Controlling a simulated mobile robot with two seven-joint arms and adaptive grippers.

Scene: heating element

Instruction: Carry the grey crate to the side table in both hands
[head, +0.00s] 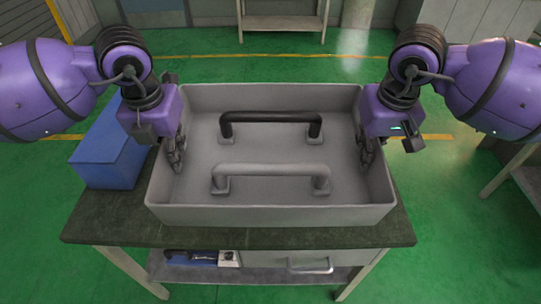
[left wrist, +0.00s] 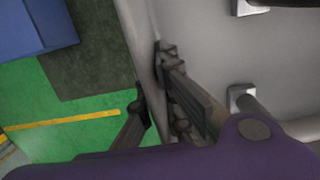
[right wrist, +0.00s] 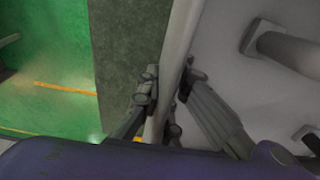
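The grey crate (head: 270,216) sits level on a dark-topped table (head: 110,222) in the head view. My left gripper (head: 172,150) is at its left wall. In the left wrist view the fingers (left wrist: 150,85) straddle that wall (left wrist: 150,60), one inside and one outside, close against it. My right gripper (head: 366,150) is at the right wall. In the right wrist view its fingers (right wrist: 170,88) are closed on both faces of that wall (right wrist: 174,50). The outer fingers are hidden in the head view. Which other surface is the side table, I cannot tell.
Inside the crate are a black bar handle (head: 270,117) and a grey one (head: 270,169). A blue box (head: 105,155) stands close by on the left. Another table (head: 282,22) is at the back; a surface (head: 528,182) shows at the right edge. Green floor between is clear.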

